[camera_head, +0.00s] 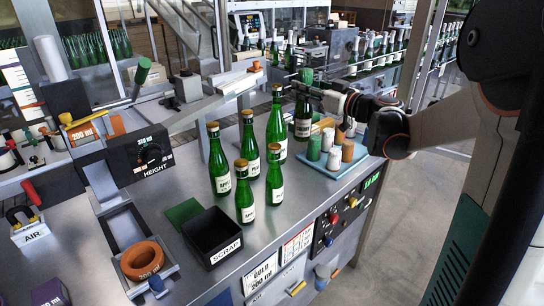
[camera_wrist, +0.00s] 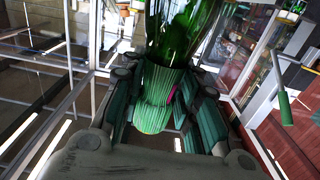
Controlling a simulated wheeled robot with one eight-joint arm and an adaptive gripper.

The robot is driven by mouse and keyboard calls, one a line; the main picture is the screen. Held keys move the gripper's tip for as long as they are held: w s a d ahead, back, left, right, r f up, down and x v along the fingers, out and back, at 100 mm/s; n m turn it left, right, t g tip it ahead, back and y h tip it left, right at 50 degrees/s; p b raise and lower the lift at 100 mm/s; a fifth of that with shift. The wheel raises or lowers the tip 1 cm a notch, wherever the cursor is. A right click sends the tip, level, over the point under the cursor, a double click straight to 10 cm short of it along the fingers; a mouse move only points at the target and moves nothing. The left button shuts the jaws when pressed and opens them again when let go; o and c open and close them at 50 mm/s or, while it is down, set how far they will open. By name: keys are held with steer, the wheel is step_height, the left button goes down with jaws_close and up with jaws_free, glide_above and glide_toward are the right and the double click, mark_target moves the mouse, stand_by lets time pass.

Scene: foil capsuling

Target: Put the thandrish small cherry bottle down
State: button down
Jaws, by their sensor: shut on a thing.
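A dark green bottle (camera_head: 302,128) with a pale label and a green capsule over its neck is held upright by my gripper (camera_head: 300,90), at the back right of the metal bench. My gripper is shut around the neck and capsule. In the wrist view the ribbed green capsule (camera_wrist: 157,98) is between the fingers, with the glossy bottle body (camera_wrist: 185,35) beyond it. The label is too small to read. I cannot tell whether the bottle base touches the bench; the capsules in front partly crowd its lower end.
Several green bottles (camera_head: 250,145) with gold tops stand left of my gripper. A blue tray (camera_head: 338,172) of coloured capsules stands just in front. A black scrap box (camera_head: 212,237) and a green pad (camera_head: 184,212) are at front left. A bottle conveyor (camera_head: 375,66) runs behind.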

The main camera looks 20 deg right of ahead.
step_height(320, 180, down, 19)
steer(key=b, duration=0.6)
steer(key=shift+f, duration=0.15)
steer(key=shift+b, duration=0.3)
steer(key=c, duration=1.2)
jaws_free()
steer(key=p+v, duration=0.2)
steer(key=v, duration=1)
